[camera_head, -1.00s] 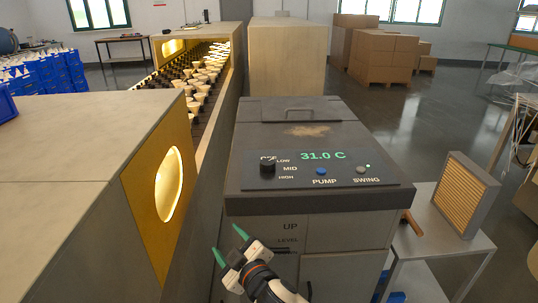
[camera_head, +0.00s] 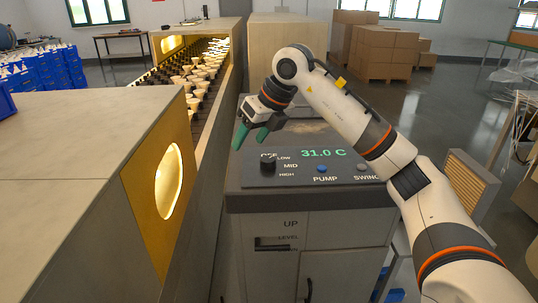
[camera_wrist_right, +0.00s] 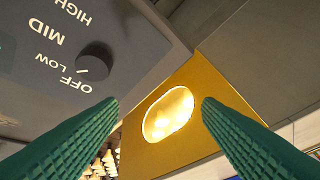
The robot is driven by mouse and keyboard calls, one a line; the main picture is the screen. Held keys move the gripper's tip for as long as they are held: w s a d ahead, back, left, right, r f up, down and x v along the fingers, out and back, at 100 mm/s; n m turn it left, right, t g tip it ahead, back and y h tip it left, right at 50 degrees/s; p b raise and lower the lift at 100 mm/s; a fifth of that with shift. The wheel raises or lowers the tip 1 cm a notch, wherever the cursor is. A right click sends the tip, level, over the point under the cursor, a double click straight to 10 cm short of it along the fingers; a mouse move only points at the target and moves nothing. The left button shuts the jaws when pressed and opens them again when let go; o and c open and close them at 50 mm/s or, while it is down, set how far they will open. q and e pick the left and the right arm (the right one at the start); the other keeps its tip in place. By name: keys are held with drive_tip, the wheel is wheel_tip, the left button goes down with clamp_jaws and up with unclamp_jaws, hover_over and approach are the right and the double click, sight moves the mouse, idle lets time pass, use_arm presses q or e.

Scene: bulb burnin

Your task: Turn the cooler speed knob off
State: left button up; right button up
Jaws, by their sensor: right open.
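The cooler speed knob (camera_head: 267,163) is a small round black knob at the left of the cooler's top panel (camera_head: 335,176), beside the labels OFF, LOW, MID and HIGH. In the right wrist view the knob (camera_wrist_right: 95,62) shows a pale mark on its side towards OFF and LOW; I cannot tell exactly which it points to. My right gripper (camera_head: 251,137) is above the panel's left edge, just beyond and left of the knob. Its green fingers are spread and empty, also in the wrist view (camera_wrist_right: 160,104), with the knob outside them. My left gripper is out of view.
The panel also has a blue PUMP button (camera_head: 321,168), a SWING button and a 31.0 C display (camera_head: 323,153). Left of the cooler is a bulb conveyor with a yellow end plate (camera_head: 146,199) and lit opening. A side table with a filter stands at right, partly behind my arm.

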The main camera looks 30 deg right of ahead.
sight(268, 158)
drive_tip(key=s+d+r+m+h, duration=0.2)
drive_tip(key=d+h, duration=0.1)
drive_tip(key=d, duration=0.4)
drive_tip(key=shift+g, duration=0.3)
drive_tip(key=x, duration=0.3)
drive_tip(key=p+x, duration=0.1)
drive_tip(key=x, duration=0.7)
drive_tip(key=shift+w+a+f+p, duration=0.1)
drive_tip(key=shift+w+a+p, duration=0.2)
drive_tip(key=shift+a, duration=0.1)
drive_tip(key=c, duration=1)
